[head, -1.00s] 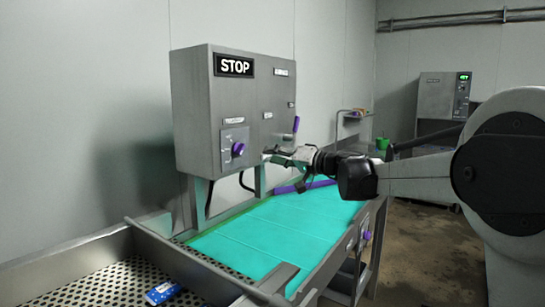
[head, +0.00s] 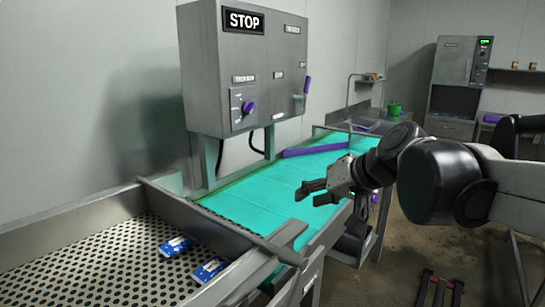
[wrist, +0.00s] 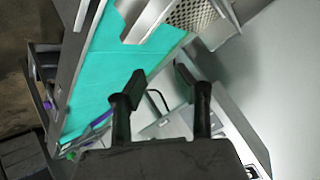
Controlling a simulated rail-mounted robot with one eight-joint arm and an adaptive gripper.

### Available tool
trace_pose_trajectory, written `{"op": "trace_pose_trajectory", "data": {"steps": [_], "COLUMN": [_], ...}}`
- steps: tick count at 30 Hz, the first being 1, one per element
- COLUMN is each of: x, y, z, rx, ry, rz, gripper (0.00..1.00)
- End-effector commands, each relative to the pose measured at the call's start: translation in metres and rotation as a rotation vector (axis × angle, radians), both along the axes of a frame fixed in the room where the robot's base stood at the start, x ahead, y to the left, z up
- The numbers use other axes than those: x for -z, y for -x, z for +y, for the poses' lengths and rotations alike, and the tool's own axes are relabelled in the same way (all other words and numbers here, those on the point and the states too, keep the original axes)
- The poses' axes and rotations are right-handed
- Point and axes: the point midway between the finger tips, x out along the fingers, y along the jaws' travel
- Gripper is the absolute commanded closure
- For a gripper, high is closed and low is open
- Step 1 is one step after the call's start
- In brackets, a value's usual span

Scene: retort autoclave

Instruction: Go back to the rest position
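My gripper (head: 307,192) is above the near part of the turquoise conveyor belt (head: 262,209) in the head view, its fingers pointing left. The fingers are apart with nothing between them. In the wrist view my gripper (wrist: 158,80) also shows two separated black fingers. The arm reaches in from the right of the head view.
A grey control box (head: 250,65) marked STOP, with a purple knob (head: 248,107) and a purple lever (head: 307,84), stands behind the belt. A perforated tray (head: 95,250) holds two blue packets (head: 176,246) (head: 210,270). A steel machine (head: 458,75) stands at the back right.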

Motion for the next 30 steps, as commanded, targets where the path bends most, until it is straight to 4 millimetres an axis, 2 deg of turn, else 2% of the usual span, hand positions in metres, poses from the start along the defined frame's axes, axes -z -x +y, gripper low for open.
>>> {"op": "trace_pose_trajectory", "data": {"steps": [1,6,15,18,24,30], "x": [0.011,0.047,0.11,0.127,0.143,0.144], "y": [0.019,0.071,0.154,0.174,0.194,0.195], "z": [-0.007,-0.032,-0.082,-0.097,-0.112,-0.114], "rx": [0.015,0.073,0.185,0.218,0.255,0.259], "ry": [0.036,0.155,0.362,0.416,0.474,0.481], "rz": [0.013,0.051,0.089,0.093,0.095,0.095], "gripper": [0.7,0.7,0.7,0.7,0.7,0.7]}}
